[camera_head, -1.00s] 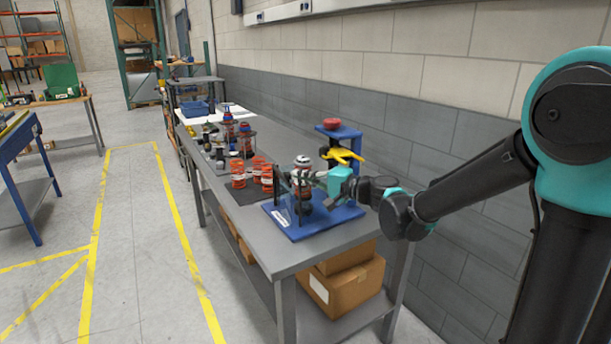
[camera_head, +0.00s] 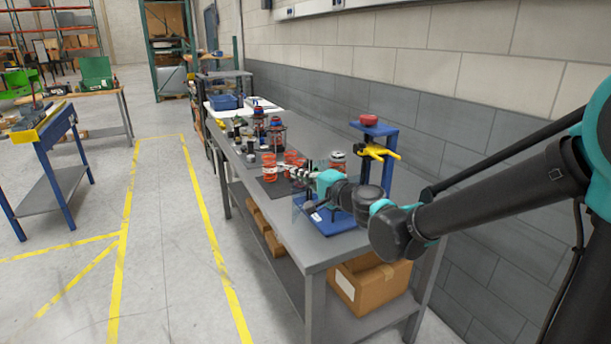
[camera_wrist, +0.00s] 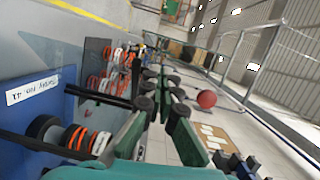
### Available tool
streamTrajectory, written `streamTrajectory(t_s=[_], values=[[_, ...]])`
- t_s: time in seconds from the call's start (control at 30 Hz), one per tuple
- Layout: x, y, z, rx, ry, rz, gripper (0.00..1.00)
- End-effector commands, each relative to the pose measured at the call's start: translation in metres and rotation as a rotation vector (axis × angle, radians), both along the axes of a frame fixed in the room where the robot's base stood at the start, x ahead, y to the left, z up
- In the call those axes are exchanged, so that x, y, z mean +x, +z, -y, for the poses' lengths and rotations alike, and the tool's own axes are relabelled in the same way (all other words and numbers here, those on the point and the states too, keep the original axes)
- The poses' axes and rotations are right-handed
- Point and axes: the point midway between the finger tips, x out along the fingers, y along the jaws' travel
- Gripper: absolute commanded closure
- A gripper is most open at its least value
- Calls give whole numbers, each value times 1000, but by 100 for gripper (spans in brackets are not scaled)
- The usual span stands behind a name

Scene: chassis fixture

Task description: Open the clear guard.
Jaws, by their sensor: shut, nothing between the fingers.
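The blue fixture base (camera_head: 343,222) sits near the front end of the grey bench. A faint clear pane, the guard (camera_head: 303,208), shows at its left side; its exact angle is hard to tell. My gripper (camera_head: 306,173) is shut and empty, reaching across above the fixture, with its tips near the pane's upper part. Contact cannot be told. In the wrist view, my gripper's fingers (camera_wrist: 163,82) point away past the base's white label (camera_wrist: 33,86). A coil-over with an orange spring (camera_wrist: 88,138) stands in the fixture, partly hidden by my arm in the head view.
A blue stand with a red button (camera_head: 368,120) and a yellow toggle clamp (camera_head: 376,153) rises behind the fixture. Orange springs (camera_head: 270,168) on a dark mat and assembled coil-overs (camera_head: 276,132) stand farther along the bench. The wall is close on the right; the floor at left is open.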

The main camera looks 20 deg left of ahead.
Motion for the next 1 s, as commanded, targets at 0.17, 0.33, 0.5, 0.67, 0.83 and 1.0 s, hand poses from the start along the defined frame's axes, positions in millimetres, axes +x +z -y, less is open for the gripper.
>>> streamTrajectory(t_s=[0.17, 0.33, 0.5, 0.67, 0.83, 1.0], values=[[-3, 0, -21, 0, 3, 0, 100], [-2, 0, -45, -1, 2, 1, 100], [1, 0, -67, -1, 2, 1, 100], [4, 0, -82, 0, 2, 0, 100], [8, 0, -92, 0, 1, 1, 100], [10, 0, -97, 0, 1, 0, 100]])
